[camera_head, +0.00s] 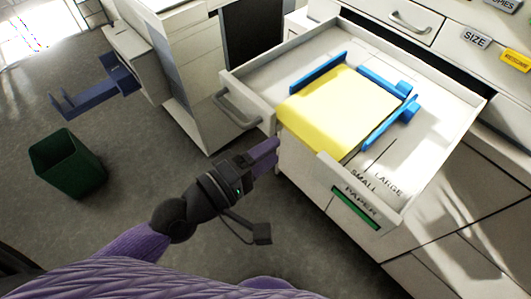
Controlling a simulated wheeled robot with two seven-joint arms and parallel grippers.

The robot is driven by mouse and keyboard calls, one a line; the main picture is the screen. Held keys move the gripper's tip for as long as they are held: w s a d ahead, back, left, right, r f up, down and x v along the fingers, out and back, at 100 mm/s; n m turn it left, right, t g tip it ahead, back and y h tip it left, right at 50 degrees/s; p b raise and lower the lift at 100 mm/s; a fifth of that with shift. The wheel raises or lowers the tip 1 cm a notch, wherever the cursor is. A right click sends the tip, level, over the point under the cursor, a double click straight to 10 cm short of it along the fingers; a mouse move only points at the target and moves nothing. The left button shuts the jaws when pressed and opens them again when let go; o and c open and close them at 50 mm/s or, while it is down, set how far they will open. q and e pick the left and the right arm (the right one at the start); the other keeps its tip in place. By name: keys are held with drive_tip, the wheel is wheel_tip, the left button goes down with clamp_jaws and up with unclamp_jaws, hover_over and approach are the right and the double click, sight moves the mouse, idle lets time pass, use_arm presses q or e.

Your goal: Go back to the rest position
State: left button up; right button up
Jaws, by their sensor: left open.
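My left gripper (264,150) is dark with purple fingers. It is open and empty, just outside the front left of an open drawer (238,92). In this view its fingertips lie close to the drawer's front corner; I cannot tell whether they touch it. My left arm reaches in from the lower left in a purple sleeve. My right gripper is not in view.
The drawer holds a yellow paper stack (335,108) between blue guides (318,72). A green bin (67,165) stands on the grey floor at left, below a blue bracket (97,92).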

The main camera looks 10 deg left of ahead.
use_arm(q)
drive_tip(key=shift+s+a, duration=0.2)
drive_tip(key=shift+s, duration=0.05)
drive_tip(key=a+f+m+g+y, duration=0.1)
drive_tip(key=a+f+m+y, duration=0.2)
drive_tip(key=f, duration=0.7)
drive_tip(key=a+f+m+g+y, duration=0.1)
drive_tip(key=a+f+g+y, duration=0.2)
drive_tip(key=f, duration=0.7)
drive_tip(key=s+a+f+m+g+y+b, duration=0.1)
drive_tip(key=s+a+f+m+g+y, duration=0.2)
drive_tip(key=f, duration=0.4)
drive_tip(key=s+a+f, duration=0.2)
drive_tip(key=s+f, duration=0.4)
drive_tip(key=s+f+m+g+y, duration=0.1)
drive_tip(key=s+f+m+g, duration=0.2)
drive_tip(key=s, duration=0.6)
drive_tip(key=s+f+m+g+y, duration=0.1)
drive_tip(key=s+f+m+g, duration=0.2)
drive_tip(key=s+f, duration=0.3)
drive_tip(key=s, duration=0.3)
drive_tip(key=shift+s+a+g+b, duration=0.3)
drive_tip(key=shift+a, duration=0.05)
